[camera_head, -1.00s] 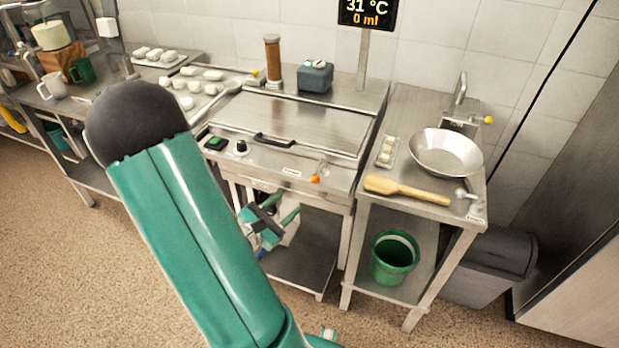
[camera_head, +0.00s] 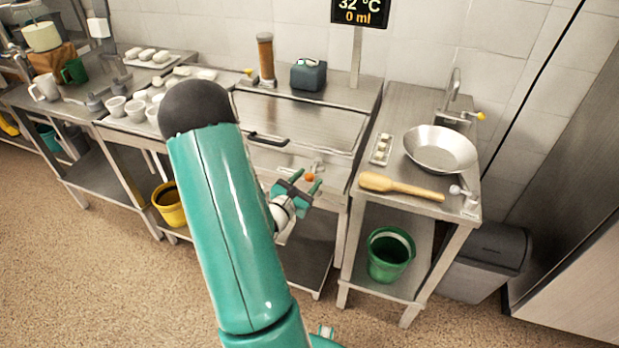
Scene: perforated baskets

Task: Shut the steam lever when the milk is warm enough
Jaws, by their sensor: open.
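A small lever with an orange knob (camera_head: 309,177) sits on the front panel of the steel vat in the middle. I take it for the steam lever; its label is too small to read. My gripper (camera_head: 306,183) is open in front of that panel, and the orange knob shows between its fingertips. I cannot tell whether they touch it. The display (camera_head: 360,10) on the post reads 32 °C and 0 ml. The vat's flat steel lid (camera_head: 305,121) is down, with a dark handle; no milk is visible.
At right, a steel table (camera_head: 400,205) holds a wide metal bowl (camera_head: 440,148), a wooden paddle (camera_head: 400,187) and a small lever at its front corner. A green bucket (camera_head: 388,255) stands on its lower shelf. White cups (camera_head: 115,107) and a yellow bucket (camera_head: 170,205) are left.

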